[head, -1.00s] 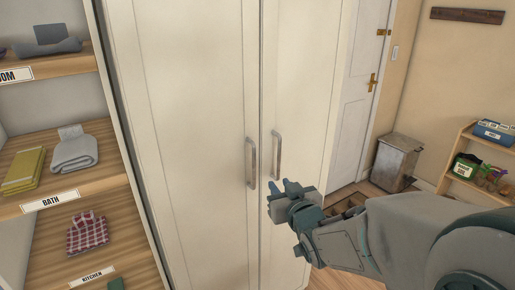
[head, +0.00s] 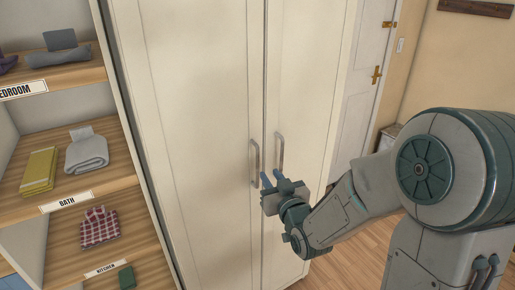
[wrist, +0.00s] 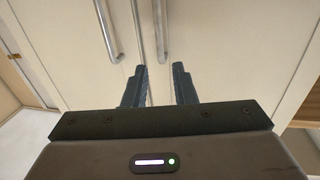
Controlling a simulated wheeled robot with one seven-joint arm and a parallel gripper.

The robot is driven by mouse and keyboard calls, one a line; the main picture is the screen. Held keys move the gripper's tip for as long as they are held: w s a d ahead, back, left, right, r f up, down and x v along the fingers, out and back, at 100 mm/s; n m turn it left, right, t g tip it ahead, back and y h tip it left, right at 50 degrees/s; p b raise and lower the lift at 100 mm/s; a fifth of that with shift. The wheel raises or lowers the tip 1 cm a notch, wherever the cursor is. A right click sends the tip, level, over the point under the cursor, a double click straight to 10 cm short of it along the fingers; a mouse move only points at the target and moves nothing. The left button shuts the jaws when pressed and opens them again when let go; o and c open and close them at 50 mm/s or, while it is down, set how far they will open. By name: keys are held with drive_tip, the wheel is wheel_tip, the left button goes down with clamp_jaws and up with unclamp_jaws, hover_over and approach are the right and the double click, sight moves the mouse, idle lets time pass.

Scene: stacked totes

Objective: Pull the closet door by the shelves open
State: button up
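The closet has two tall cream doors, both shut. The left door (head: 195,130), beside the shelves, has a vertical silver bar handle (head: 254,163) at its right edge. The right door (head: 308,80) has a matching handle (head: 280,152). My gripper (head: 270,179) is at the lower ends of the handles, just right of the left one in the head view. In the wrist view my gripper (wrist: 160,85) has its fingers apart, with nothing between them. One handle (wrist: 161,30) lies ahead, in line with the finger gap; the other (wrist: 108,30) is left of it. Contact cannot be told.
Open shelves (head: 70,190) with folded cloths and labels stand left of the closet. A white room door (head: 365,90) is at the right, with a grey bin (head: 387,136) partly hidden by my arm. Wooden floor (head: 350,262) shows clear below my arm.

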sight(258, 157)
drive_tip(key=p+x, duration=0.2)
drive_tip(key=x, duration=0.9)
clamp_jaws()
